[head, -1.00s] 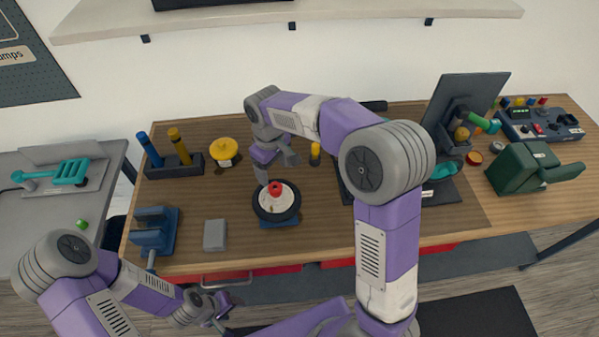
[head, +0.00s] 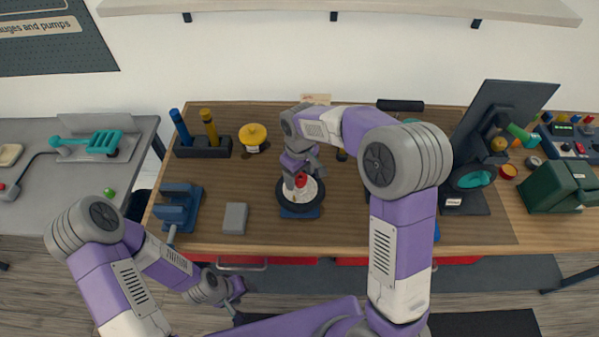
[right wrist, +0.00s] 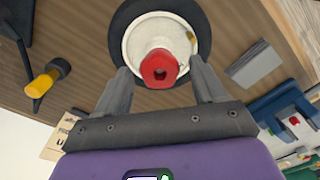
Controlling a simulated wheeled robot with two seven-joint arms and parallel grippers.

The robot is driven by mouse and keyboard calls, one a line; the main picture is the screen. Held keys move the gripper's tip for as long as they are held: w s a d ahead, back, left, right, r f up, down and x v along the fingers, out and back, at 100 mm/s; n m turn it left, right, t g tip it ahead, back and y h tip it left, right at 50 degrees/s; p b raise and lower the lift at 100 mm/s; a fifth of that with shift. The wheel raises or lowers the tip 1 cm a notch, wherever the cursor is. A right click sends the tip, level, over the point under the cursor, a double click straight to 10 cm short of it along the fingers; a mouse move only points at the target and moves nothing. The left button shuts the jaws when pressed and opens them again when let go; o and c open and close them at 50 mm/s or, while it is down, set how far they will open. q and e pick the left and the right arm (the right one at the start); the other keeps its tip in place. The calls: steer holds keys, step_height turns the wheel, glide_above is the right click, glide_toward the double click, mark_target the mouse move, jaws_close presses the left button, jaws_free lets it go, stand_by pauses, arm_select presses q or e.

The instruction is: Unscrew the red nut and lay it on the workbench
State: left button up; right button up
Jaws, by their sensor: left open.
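The red nut (head: 301,181) sits on top of a white hub with a black tyre-like ring (head: 284,204), which rests on a blue base on the workbench (head: 340,232). In the right wrist view the red nut (right wrist: 159,69) shows a dark hole in its end. My right gripper (right wrist: 160,85) is open, with one finger on each side of the nut and visible gaps between. In the head view my right gripper (head: 298,178) is over the wheel from above and partly hides the nut. My left gripper (head: 234,289) is open and empty, low in front of the workbench edge.
A grey block (head: 235,218) and a blue vise (head: 177,208) stand left of the wheel. A yellow round item (head: 252,137) and a dark holder (head: 203,147) stand behind. A dark stand (head: 490,140) and a green box (head: 555,187) are on the right. The front middle is clear.

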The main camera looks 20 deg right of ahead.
steer(key=c, duration=1)
steer(key=n+p, duration=0.1)
steer(key=n, duration=0.4)
steer(key=shift+r+p, duration=0.1)
steer(key=shift+p, duration=0.25)
steer(key=n+p, duration=0.2)
steer(key=n, duration=0.3)
steer(key=shift+n, duration=0.4)
steer(key=n+p, duration=0.2)
steer(key=n, duration=0.3)
steer(key=n+p, duration=0.3)
steer(key=n, duration=0.2)
steer(key=shift+r, duration=0.1)
steer(key=shift+w+n, duration=0.1)
steer(key=shift+n, duration=0.4)
